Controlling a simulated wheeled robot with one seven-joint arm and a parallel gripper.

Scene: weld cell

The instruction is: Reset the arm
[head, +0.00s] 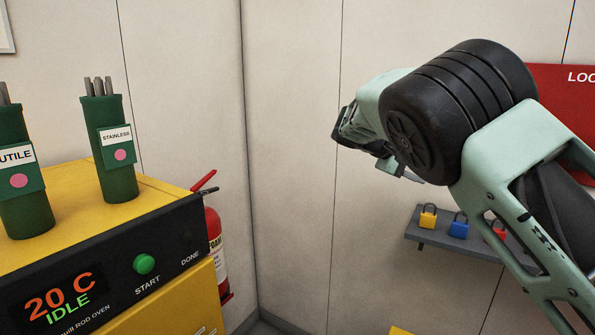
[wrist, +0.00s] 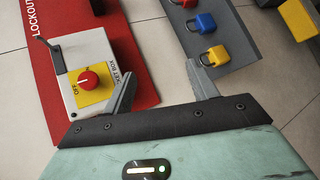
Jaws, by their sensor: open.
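My gripper (wrist: 163,90) is open in the wrist view, its two fingers apart with nothing between them. In the head view my arm (head: 445,105) is raised at the right, bent in front of the wall. The gripper end (head: 352,130) points left there, and its fingers are mostly hidden. In the wrist view a grey switch box (wrist: 68,60) with a red knob (wrist: 88,80) on a yellow plate marked OFF lies beyond the left finger. Padlocks in yellow (wrist: 213,55), blue (wrist: 204,22) and red (wrist: 188,3) lie beyond the right finger.
A yellow rod oven (head: 165,185) stands at the left, reading 20 C IDLE, with a green START button (head: 144,264). Two green rod canisters (head: 115,150) stand on it. A fire extinguisher (head: 215,250) is behind. A grey padlock shelf (head: 430,240) and red lockout board (head: 570,95) are on the wall.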

